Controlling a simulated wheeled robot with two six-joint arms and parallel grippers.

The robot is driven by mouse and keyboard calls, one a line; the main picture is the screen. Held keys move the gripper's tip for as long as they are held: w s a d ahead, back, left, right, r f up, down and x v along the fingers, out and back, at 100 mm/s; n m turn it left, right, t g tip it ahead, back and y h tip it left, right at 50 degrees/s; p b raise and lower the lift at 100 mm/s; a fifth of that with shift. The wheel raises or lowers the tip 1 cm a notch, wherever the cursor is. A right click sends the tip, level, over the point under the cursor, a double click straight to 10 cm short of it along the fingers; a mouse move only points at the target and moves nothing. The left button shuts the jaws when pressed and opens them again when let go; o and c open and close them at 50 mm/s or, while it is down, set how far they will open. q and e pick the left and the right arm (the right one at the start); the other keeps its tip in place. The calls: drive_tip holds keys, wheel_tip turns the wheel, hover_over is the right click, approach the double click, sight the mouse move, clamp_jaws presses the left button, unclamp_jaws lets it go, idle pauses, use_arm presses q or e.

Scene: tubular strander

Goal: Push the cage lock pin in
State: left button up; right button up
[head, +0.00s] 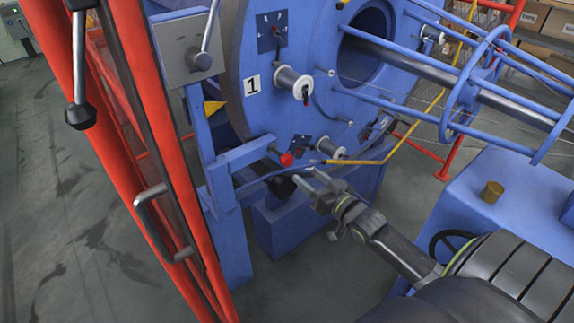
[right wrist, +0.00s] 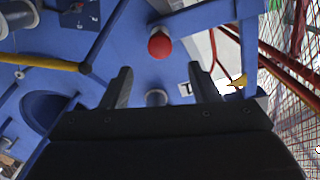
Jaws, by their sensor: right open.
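The cage lock pin shows as a red round knob (head: 286,159) low on the blue machine's face, at the end of a blue bracket bar (head: 247,152). In the right wrist view the red knob (right wrist: 159,45) is above the gap between my fingers. My right gripper (head: 309,178) is open and empty, just below and to the right of the knob in the head view. Its two fingers also show in the right wrist view (right wrist: 161,86), apart from the knob. How far the pin sits in its hole cannot be seen. My left gripper is out of view.
A yellow bar (head: 362,161) passes right of the knob. White bobbins (head: 293,83) sit on the blue cage disc (head: 238,50). A red door frame (head: 148,130) with a handle stands at left. A blue block (head: 495,205) stands at right. Grey floor at left is clear.

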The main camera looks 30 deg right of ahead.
sight(290, 162)
drive_tip(key=w+b, duration=0.1)
drive_tip(key=w, duration=0.2)
drive_tip(key=w+b, duration=0.1)
drive_tip(key=w, duration=0.1)
drive_tip(key=w+b, duration=0.1)
drive_tip(key=w, duration=0.2)
drive_tip(key=shift+w+a+f, duration=0.1)
drive_tip(key=shift+w+a, duration=0.2)
drive_tip(key=shift+w, duration=0.05)
drive_tip(key=shift+w+a+b, duration=0.1)
drive_tip(key=shift+w+b, duration=0.25)
drive_tip(key=shift+w, duration=0.35)
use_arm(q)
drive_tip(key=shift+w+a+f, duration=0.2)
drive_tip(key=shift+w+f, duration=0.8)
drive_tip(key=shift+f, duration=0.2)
use_arm(e)
clamp_jaws()
